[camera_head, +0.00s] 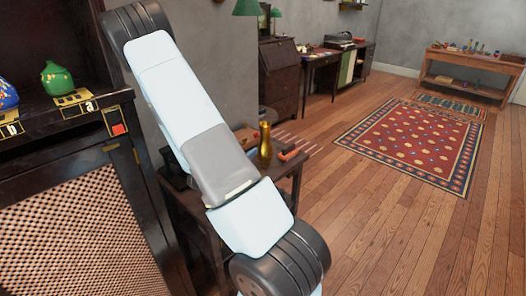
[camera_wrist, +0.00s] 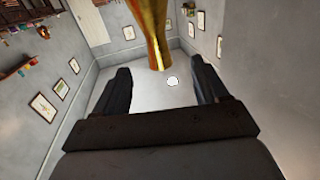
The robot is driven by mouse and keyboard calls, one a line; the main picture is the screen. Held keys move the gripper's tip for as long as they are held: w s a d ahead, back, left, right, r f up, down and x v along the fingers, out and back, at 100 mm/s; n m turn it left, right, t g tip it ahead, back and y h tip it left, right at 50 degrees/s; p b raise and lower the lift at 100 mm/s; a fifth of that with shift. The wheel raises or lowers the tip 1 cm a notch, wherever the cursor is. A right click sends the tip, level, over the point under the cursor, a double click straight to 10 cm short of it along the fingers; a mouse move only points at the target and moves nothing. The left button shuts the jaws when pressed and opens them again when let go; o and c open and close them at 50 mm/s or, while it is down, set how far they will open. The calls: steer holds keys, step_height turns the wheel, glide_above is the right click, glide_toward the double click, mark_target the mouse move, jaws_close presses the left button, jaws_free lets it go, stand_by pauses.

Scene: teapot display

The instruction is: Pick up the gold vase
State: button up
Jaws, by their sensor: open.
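The gold vase (camera_head: 265,142) stands upright on a small dark side table (camera_head: 291,168), just right of my arm in the head view. In the wrist view the gold vase (camera_wrist: 153,32) comes down from the top edge, and only part of it shows. My gripper (camera_wrist: 162,76) is open, with one dark finger on each side and nothing between them. The vase lies beyond the fingertips, roughly in line with the gap. The head view does not show my gripper's fingers.
A dark cabinet with a green teapot (camera_head: 58,78) and a blue teapot (camera_head: 7,95) stands at left. Thin sticks and an orange-red item (camera_head: 290,155) lie beside the vase. A red patterned rug (camera_head: 415,142) and open wooden floor lie to the right.

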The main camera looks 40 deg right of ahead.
mark_target(262, 138)
steer(key=x, duration=0.8)
steer(key=shift+d, duration=0.4)
steer(key=shift+s+x, duration=0.15)
steer(key=shift+x, duration=1.15)
steer(key=shift+s+x, duration=0.15)
steer(key=shift+x, duration=1.15)
steer(key=shift+f, duration=0.1)
jaws_close()
